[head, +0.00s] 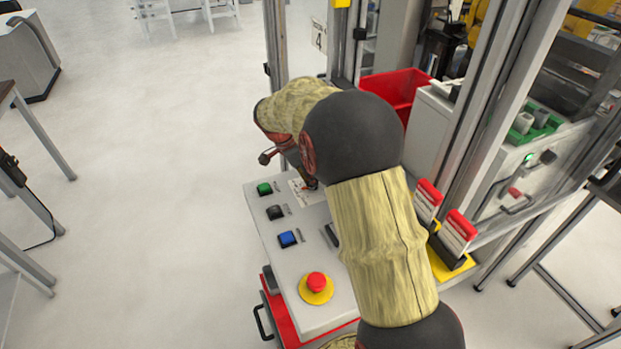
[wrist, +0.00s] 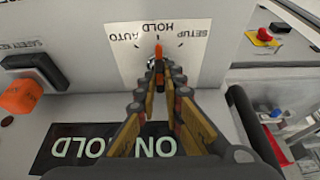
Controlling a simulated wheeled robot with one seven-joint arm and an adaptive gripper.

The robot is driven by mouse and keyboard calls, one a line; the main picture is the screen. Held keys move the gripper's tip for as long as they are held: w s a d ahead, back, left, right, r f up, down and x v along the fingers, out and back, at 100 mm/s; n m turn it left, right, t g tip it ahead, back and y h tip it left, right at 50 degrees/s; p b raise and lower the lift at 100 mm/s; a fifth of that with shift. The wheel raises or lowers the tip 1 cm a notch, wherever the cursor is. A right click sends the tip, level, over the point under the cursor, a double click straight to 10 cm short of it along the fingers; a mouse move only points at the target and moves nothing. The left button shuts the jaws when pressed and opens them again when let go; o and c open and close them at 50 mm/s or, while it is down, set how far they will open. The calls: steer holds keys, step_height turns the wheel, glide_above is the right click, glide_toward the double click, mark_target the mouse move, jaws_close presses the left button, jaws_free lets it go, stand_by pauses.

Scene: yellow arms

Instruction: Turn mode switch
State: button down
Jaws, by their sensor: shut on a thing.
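The mode switch (wrist: 158,50) shows an orange pointer on a white plate marked AUTO, HOLD and SETUP. The pointer lies toward the HOLD mark. In the wrist view my gripper (wrist: 158,68) is shut on the switch, one finger on each side, and the fingertips hide most of the knob. A dark display (wrist: 95,147) below reads ON HOLD, partly covered by the fingers. In the head view my arm covers most of the switch area, and only part of the white label plate (head: 305,192) shows on the control panel (head: 285,258).
Green (head: 264,188), black (head: 275,212) and blue (head: 289,238) buttons line the panel's left side. A red emergency stop (head: 316,281) sits nearer. An orange safety key (wrist: 20,97) is left of the switch. Frame posts and a red bin (head: 395,88) stand behind.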

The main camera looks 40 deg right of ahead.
steer(key=c, duration=1.9)
jaws_free()
steer(key=shift+r, duration=0.1)
steer(key=v, duration=1.1)
steer(key=shift+a+r, duration=0.3)
steer(key=shift+r, duration=0.05)
